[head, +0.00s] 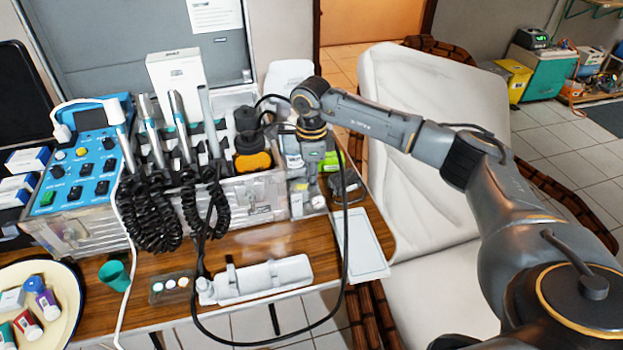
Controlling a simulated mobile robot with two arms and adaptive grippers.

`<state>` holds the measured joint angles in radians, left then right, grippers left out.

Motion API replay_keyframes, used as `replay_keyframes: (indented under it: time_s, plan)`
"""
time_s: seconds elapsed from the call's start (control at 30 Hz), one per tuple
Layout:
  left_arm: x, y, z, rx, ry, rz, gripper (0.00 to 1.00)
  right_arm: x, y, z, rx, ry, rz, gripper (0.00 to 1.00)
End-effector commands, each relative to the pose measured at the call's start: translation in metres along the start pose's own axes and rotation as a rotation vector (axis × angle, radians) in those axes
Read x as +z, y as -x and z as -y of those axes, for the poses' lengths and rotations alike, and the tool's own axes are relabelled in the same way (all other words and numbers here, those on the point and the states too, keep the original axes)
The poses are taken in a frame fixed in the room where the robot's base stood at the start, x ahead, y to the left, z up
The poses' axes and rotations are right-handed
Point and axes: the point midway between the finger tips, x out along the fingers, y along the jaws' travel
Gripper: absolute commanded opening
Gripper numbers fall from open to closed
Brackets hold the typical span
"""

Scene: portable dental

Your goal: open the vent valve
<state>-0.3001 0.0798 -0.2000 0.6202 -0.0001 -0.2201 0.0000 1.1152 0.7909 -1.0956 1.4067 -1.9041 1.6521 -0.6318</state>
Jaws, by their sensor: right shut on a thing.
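My right gripper (311,180) comes down from the bent wrist at the right end of the dental unit. It is shut on a small part there, which I take for the vent valve; the fingers hide most of it. A small round gauge (318,202) shows just below the fingers. A green part (331,161) is close beside the gripper on the right. The dental unit (240,202) is a clear-sided metal case on the wooden table, with several handpieces upright in its holder. My left gripper is not in view.
A black cable loops from the unit over the table front. A white foot-pedal-like device (262,279), a white tray (361,245), a green cup (114,275) and a round plate (68,318) lie on the table (150,317). A white dental chair (425,150) stands to the right.

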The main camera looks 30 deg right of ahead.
Motion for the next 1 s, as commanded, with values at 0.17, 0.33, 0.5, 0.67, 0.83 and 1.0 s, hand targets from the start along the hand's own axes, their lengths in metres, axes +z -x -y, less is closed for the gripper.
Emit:
replay_keyframes:
  time_s: [0.17, 0.33, 0.5, 0.67, 0.83, 1.0]
  plan:
    - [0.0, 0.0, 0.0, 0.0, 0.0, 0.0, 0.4, 0.001, 0.001, 0.001, -0.004, 0.001, 0.002, 0.0]
    - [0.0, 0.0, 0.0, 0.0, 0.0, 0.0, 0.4, 0.0, 0.001, 0.001, -0.003, 0.001, 0.002, 0.35]
    - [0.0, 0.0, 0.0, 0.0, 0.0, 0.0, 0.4, 0.0, 0.001, 0.001, -0.002, 0.0, 0.001, 0.35]
    - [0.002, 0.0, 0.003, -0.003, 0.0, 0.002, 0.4, 0.0, 0.004, 0.001, -0.003, 0.0, 0.001, 0.35]
    - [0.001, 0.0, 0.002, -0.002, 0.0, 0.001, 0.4, 0.001, 0.026, 0.001, -0.006, -0.001, 0.002, 0.35]
    - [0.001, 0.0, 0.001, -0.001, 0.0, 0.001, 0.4, 0.001, 0.064, 0.002, -0.007, 0.0, 0.003, 0.35]
